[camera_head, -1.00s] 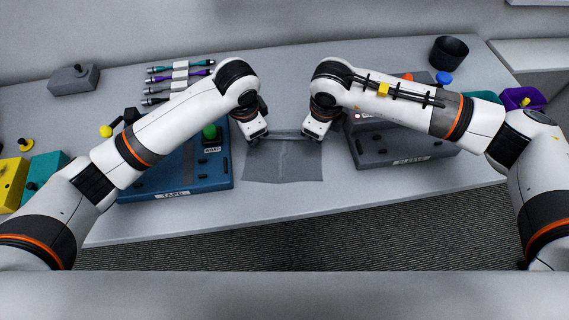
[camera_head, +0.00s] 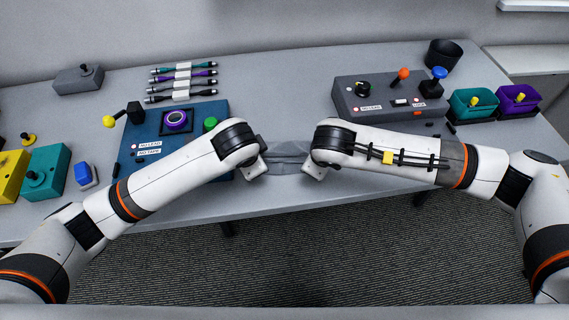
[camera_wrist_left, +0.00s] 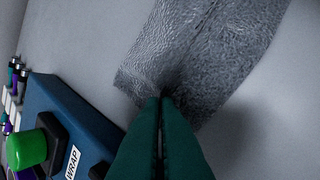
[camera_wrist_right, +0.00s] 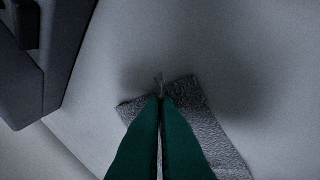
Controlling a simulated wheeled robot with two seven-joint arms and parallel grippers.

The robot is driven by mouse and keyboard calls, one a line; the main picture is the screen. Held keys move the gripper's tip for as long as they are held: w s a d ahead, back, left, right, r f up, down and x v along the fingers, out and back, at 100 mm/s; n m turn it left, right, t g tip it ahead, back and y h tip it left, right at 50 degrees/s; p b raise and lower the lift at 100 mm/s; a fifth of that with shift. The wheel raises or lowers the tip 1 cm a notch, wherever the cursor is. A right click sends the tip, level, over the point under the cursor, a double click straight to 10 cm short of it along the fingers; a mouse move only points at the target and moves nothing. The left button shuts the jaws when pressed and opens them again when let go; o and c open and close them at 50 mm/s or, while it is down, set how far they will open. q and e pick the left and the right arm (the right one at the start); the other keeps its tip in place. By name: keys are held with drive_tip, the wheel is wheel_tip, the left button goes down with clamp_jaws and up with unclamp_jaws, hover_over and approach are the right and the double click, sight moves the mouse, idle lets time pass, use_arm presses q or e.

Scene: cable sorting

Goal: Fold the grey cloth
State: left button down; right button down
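The grey cloth (camera_head: 285,150) lies near the table's front edge, showing as a narrow strip between my grippers. My arms hide parts of it. In the left wrist view, my left gripper (camera_wrist_left: 160,102) is shut with its green fingertips on an edge of the cloth (camera_wrist_left: 205,55). In the right wrist view, my right gripper (camera_wrist_right: 160,99) is shut at a cloth corner (camera_wrist_right: 200,115), with a small bit of fabric standing up at the tips. In the head view, my left gripper (camera_head: 256,170) and right gripper (camera_head: 314,172) are at opposite sides of the cloth.
A blue box (camera_head: 140,185) with a green button stands left of the cloth. A grey box (camera_head: 385,112) with levers stands behind the right arm. Several cables (camera_head: 182,82) lie at the back. Teal (camera_head: 472,113) and purple (camera_head: 517,112) bins stand right. The table behind the cloth is clear.

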use_arm(q)
drive_tip(key=shift+w+a, duration=0.15)
drive_tip(key=shift+w, duration=0.05)
use_arm(e)
drive_tip(key=shift+w+d+f, duration=0.1)
drive_tip(key=shift+w+d, duration=0.05)
drive_tip(key=shift+w, duration=0.05)
use_arm(q)
drive_tip(key=c, duration=1.3)
unclamp_jaws()
drive_tip(key=shift+s, duration=0.2)
use_arm(e)
drive_tip(key=c, duration=1.3)
unclamp_jaws()
drive_tip(key=shift+s, duration=0.2)
